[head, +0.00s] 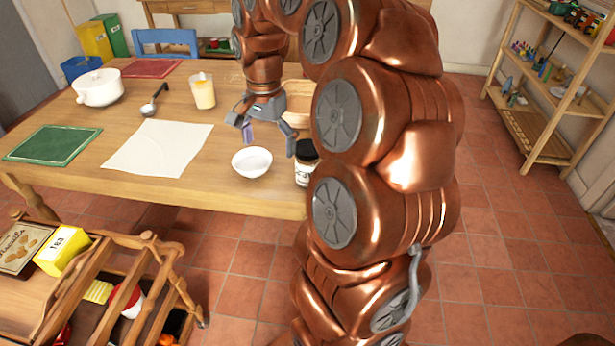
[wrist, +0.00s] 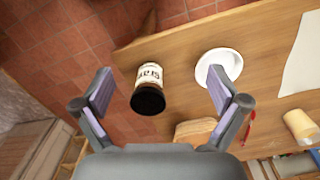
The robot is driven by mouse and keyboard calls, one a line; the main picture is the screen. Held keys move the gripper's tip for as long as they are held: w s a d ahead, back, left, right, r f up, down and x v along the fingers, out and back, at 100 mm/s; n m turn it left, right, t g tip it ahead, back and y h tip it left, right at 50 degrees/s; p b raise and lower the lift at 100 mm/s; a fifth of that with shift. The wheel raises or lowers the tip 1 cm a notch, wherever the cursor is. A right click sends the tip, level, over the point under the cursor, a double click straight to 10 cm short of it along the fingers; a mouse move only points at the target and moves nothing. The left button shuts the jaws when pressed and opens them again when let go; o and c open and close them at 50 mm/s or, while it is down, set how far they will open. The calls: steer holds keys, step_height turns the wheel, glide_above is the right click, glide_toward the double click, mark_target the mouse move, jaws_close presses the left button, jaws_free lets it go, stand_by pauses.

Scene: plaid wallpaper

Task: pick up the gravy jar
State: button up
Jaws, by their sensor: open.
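The gravy jar (head: 304,172) stands near the front right edge of the wooden table, partly hidden behind my arm in the head view. In the wrist view the jar (wrist: 149,89) shows a dark lid and a pale label with dark lettering. My gripper (head: 270,143) is above the table, close to the jar and a white bowl. In the wrist view my gripper (wrist: 160,88) is open, and the jar appears between its two spread fingers. I see no finger contact with the jar.
The white bowl (head: 252,162) stands just left of the jar; it also shows in the wrist view (wrist: 219,64). A wooden basket-like box (head: 299,104) is behind.

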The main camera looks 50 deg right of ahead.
mark_target(308, 159)
steer(key=d+f+m+b, duration=0.1)
steer(key=d+m, duration=0.1)
steer(key=d, duration=0.2)
steer(key=d+f+m+b, duration=0.1)
steer(key=d+f+m, duration=0.1)
steer(key=d, duration=0.2)
steer(key=w+d+f+m+b, duration=0.1)
steer(key=d+f+m, duration=0.1)
steer(key=d, duration=0.2)
steer(key=shift+w+d+f, duration=0.1)
steer(key=shift+d, duration=0.3)
steer(key=shift+d+f+m, duration=0.2)
steer(key=shift+d+m, duration=0.05)
steer(key=shift+m, duration=0.05)
steer(key=shift+a+f+p, duration=0.1)
steer(key=shift+f+p, duration=0.2)
steer(key=shift+f, duration=3.4)
steer(key=c, duration=1.4)
